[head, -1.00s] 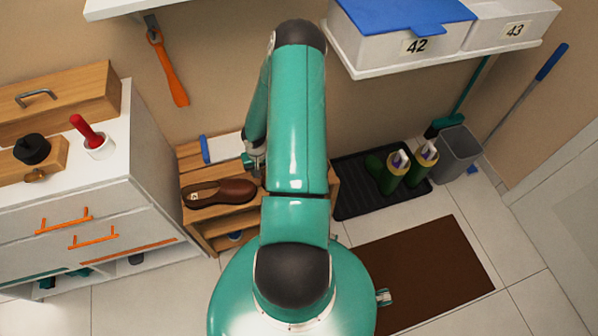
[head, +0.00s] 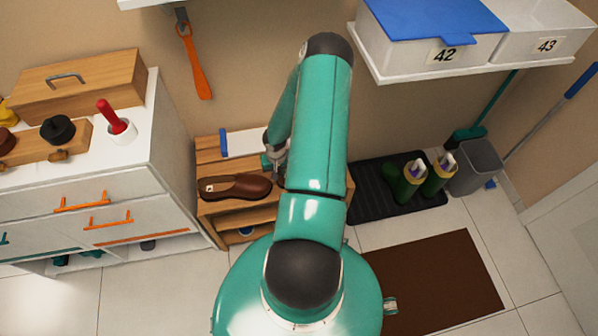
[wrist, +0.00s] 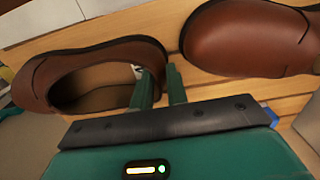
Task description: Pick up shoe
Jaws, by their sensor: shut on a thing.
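A brown leather shoe (head: 235,187) lies on the top of the wooden shoe rack, left of my arm in the head view. In the wrist view, a brown shoe with its opening showing (wrist: 100,55) is at the left, and a second brown shoe (wrist: 245,40) is at the right. My gripper (wrist: 157,72) has one finger inside the left shoe's opening and the other outside its edge, shut on the shoe's wall. The shoe appears still at the rack's slats. In the head view, my arm hides the second shoe and most of my gripper.
The wooden rack (head: 208,220) stands against the wall, beside a white drawer cabinet (head: 160,215) on the left. A black tray (head: 370,205) with green boots (head: 402,185) is to the right. A shelf with white boxes (head: 430,45) overhangs at upper right. A brown mat (head: 440,280) lies on the floor.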

